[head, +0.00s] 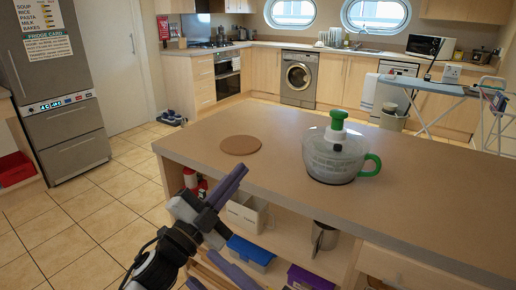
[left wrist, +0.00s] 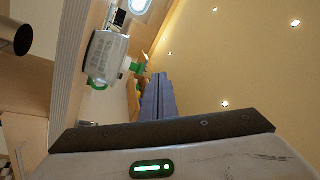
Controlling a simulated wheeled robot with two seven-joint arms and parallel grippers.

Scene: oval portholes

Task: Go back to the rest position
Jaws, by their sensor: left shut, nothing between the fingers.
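My left gripper (head: 242,168) is shut and empty in the head view, in front of the near edge of the island counter. In the left wrist view its two grey-purple fingers (left wrist: 158,97) lie together with nothing between them. My right gripper (head: 198,267) shows only partly at the bottom of the head view, lower and to the left. Its two fingers appear spread apart with nothing visible between them; the rest of it is cut off by the frame.
The island counter (head: 290,140) carries a clear bowl with green handle (head: 333,158) and a round brown mat (head: 240,145). Shelves below hold a blue-lidded box (head: 250,252) and a metal mug (head: 324,238), close to my grippers. Tiled floor (head: 85,215) is free on the left.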

